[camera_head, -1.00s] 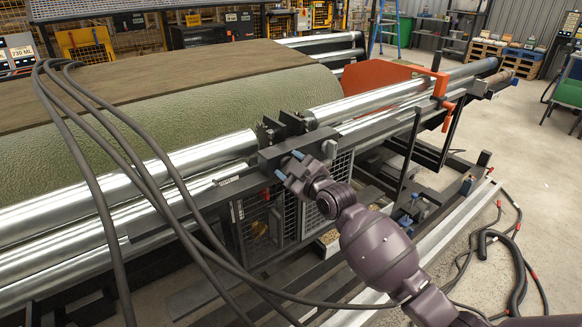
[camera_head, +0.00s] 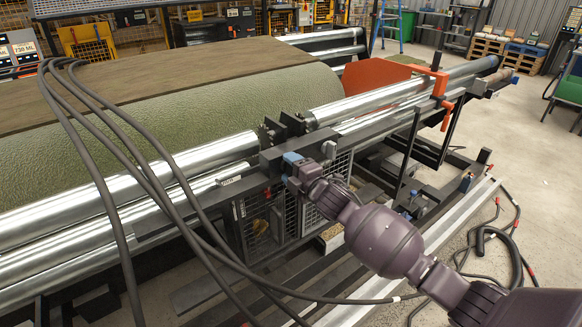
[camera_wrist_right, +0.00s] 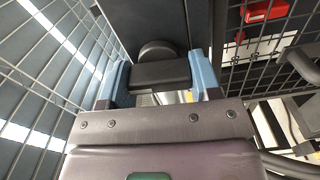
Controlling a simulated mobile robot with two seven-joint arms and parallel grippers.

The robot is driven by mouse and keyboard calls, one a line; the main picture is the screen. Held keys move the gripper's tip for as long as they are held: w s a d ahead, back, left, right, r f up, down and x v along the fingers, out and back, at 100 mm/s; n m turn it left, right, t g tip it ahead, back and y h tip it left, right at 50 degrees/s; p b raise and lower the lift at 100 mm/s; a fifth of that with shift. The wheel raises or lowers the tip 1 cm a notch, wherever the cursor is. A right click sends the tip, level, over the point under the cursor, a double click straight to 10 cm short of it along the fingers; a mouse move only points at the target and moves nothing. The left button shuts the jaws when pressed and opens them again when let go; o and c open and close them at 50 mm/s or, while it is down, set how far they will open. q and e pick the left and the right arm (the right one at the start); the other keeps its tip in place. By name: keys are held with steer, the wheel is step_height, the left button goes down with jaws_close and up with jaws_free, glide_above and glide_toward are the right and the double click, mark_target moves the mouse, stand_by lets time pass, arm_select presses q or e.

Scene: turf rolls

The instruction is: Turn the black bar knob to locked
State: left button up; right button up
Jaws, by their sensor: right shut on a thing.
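The black bar knob (camera_wrist_right: 160,74) lies crosswise in the wrist view, in front of its dark round base on a dark panel. My right gripper (camera_wrist_right: 160,80) is shut on it, with one blue fingertip at each end of the bar. In the head view my right gripper (camera_head: 292,164) is at the front face of the dark bracket by the rollers, and it hides the knob there. I cannot read any locked mark on the panel. My left gripper is not in view.
Wire mesh guards (camera_head: 262,222) hang below the bracket, close to my right gripper. Dark hoses (camera_head: 150,165) cross the left of the head view. Steel rollers (camera_head: 205,158) and a green turf roll (camera_head: 220,105) lie behind. An orange clamp (camera_head: 439,84) stands to the right.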

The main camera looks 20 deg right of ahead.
steer(key=shift+n, duration=0.6)
steer(key=o, duration=0.9)
steer(key=v, duration=1)
steer(key=shift+s+d, duration=0.15)
steer(key=shift+s, duration=0.25)
